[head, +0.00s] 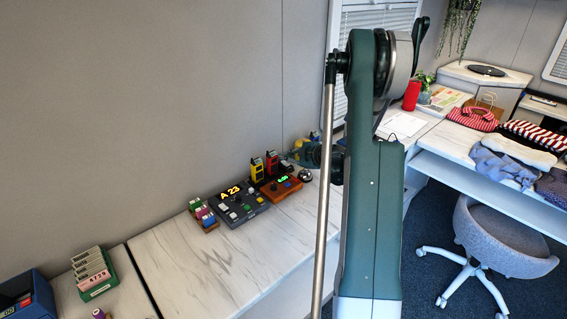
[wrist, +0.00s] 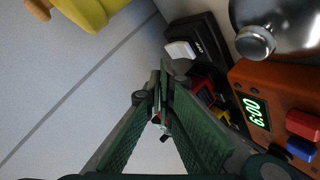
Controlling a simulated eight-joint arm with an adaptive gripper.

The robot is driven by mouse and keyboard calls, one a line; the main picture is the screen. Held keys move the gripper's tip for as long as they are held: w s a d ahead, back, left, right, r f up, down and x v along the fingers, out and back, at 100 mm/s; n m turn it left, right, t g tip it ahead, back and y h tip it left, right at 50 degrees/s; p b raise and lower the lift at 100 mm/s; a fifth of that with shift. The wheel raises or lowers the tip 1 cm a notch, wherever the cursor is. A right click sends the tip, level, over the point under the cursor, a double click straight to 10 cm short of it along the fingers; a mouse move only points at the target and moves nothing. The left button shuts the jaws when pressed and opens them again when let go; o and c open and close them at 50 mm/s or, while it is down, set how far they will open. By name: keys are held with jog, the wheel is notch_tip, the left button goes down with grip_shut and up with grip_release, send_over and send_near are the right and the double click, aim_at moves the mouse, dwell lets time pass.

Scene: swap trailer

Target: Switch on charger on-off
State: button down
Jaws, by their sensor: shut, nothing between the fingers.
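In the wrist view, a black box (wrist: 208,28) with a white button (wrist: 181,51) lies just above and right of my gripper (wrist: 165,68). Small pale lettering, too small to read surely, is beside the button; this looks like the charger. My gripper's green fingers are shut and empty, their tips close to the button's lower left; I cannot tell whether they touch it. In the head view, a yellow handset (head: 257,167) and a red handset (head: 271,164) stand upright at the back of the counter. The charger is not clear there.
An orange-brown clock (wrist: 252,77) with a green display and a silver bell (wrist: 255,42) are close on the right in the wrist view. In the head view, a dark button panel (head: 240,207) stands left of the clock. Bare marble counter (head: 205,262) lies in front.

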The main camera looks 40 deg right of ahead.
jog(key=shift+w+f+b, duration=0.3)
jog(key=shift+f+b, duration=0.25)
jog(key=shift+f, duration=0.15)
dwell(0.9)
jog(key=shift+s+r, duration=0.1)
jog(key=shift+r, duration=0.15)
jog(key=shift+s+r, duration=0.2)
jog(key=shift+r, duration=0.3)
dwell(0.5)
jog(key=shift+s+r+p, duration=0.3)
jog(key=shift+r+p, duration=0.1)
jog(key=shift+r, duration=0.4)
jog(key=shift+s+r+p, duration=0.25)
jog(key=shift+r+p, duration=0.1)
jog(key=shift+r, duration=0.45)
jog(key=shift+s+r+p, duration=0.3)
jog(key=shift+r+p, duration=0.1)
jog(key=shift+r, duration=0.4)
jog(key=shift+a, duration=0.15)
